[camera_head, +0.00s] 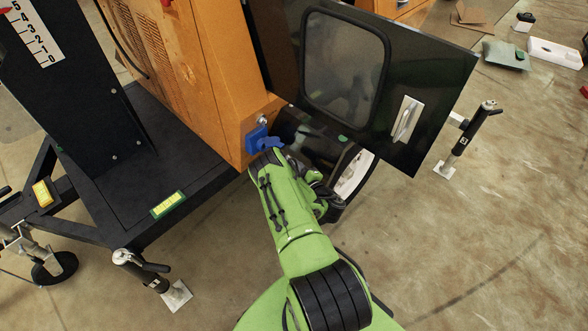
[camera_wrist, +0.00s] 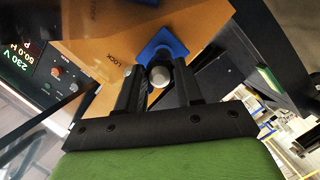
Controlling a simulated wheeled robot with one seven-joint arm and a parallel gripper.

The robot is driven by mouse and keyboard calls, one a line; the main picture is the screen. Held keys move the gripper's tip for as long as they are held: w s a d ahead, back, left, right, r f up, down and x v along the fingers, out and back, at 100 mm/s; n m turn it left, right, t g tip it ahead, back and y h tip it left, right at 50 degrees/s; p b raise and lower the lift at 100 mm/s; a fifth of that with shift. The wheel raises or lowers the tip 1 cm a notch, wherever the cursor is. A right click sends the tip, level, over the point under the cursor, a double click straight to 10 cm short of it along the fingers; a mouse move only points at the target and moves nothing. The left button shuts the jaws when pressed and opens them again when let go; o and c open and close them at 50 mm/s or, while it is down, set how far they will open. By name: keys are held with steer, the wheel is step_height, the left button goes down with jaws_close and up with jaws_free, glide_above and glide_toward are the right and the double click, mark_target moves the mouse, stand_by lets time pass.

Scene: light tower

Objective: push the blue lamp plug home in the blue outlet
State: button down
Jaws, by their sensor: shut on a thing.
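The blue outlet (camera_head: 256,137) is on the lower corner of the orange cabinet in the head view. In the wrist view its blue square plate (camera_wrist: 176,43) lies just beyond my fingertips. The blue lamp plug (camera_head: 270,143) is at the outlet's front, in line with it. My gripper (camera_wrist: 158,74) is shut on the plug, whose round grey end shows between the two fingers. In the head view my arm hides most of the gripper. How deep the plug sits in the outlet cannot be told.
A dark door (camera_head: 440,75) with a window and handle stands open right of the outlet. The orange cabinet (camera_head: 215,70) rises behind. A black base (camera_head: 130,190) is at the left. Stabiliser jacks (camera_head: 160,278) stand around. The wrist view shows a lit control panel (camera_wrist: 40,60).

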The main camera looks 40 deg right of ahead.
steer(key=w, duration=0.3)
steer(key=shift+m, duration=0.3)
steer(key=shift+w, duration=0.7)
steer(key=shift+r, duration=0.1)
stand_by(1.2)
steer(key=shift+w, duration=1.6)
steer(key=c, duration=0.7)
jaws_free()
steer(key=shift+o, duration=0.2)
